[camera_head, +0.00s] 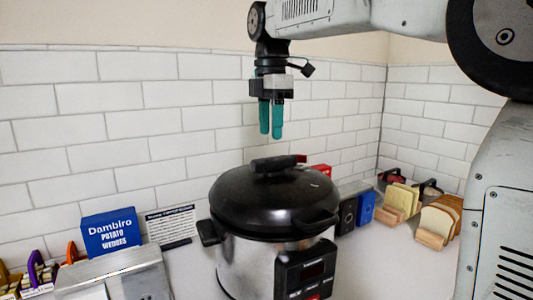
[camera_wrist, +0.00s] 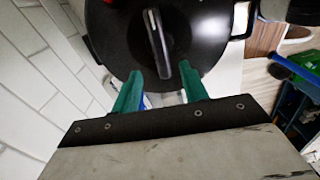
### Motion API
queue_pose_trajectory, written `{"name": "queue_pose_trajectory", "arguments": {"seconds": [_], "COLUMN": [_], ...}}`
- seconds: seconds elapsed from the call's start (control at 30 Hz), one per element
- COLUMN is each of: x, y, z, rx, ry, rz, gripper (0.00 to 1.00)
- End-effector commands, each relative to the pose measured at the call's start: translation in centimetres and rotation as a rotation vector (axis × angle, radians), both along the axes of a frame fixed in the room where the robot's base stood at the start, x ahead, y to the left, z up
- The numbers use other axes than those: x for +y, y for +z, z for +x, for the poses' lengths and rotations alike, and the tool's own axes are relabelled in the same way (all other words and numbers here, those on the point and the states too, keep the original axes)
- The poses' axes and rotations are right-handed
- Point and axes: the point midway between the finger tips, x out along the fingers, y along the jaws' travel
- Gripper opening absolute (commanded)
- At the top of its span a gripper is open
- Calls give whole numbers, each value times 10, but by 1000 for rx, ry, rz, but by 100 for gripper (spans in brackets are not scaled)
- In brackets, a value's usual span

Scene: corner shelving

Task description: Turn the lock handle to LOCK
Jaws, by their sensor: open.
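A round cooker (camera_head: 245,262) with a steel body stands on the counter, its black lid (camera_head: 276,205) on top. The lock handle (camera_head: 274,164), a black bar, sits at the lid's middle; it also shows in the wrist view (camera_wrist: 157,45), running from top to bottom of the picture and slightly tilted. A small red part (camera_head: 300,159) shows behind the handle; no LOCK marking can be read. My gripper (camera_head: 271,135) hangs above the lid, pointing down, its two green fingers apart and empty. In the wrist view the fingertips (camera_wrist: 160,75) appear either side of the handle's near end, above it and not touching.
A blue potato wedges box (camera_head: 112,232) and a sign (camera_head: 170,226) stand left of the cooker. Bread slices in wooden holders (camera_head: 430,239) and small boxes (camera_head: 365,208) stand right. A tiled wall (camera_head: 130,125) is close behind; space above the lid is clear.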

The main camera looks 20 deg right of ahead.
Motion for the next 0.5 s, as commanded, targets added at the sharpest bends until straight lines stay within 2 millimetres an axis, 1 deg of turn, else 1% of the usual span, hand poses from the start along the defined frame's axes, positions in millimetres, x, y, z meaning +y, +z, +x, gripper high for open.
{"name": "queue_pose_trajectory", "arguments": {"seconds": [0.3, 0.4, 0.5], "x": [-1, 0, 0], "y": [-50, -61, -69], "z": [-1, -1, -1], "rx": [3, 2, 1], "ry": [-1, -1, -1], "rz": [0, 0, 0], "gripper": [44, 44, 44]}}
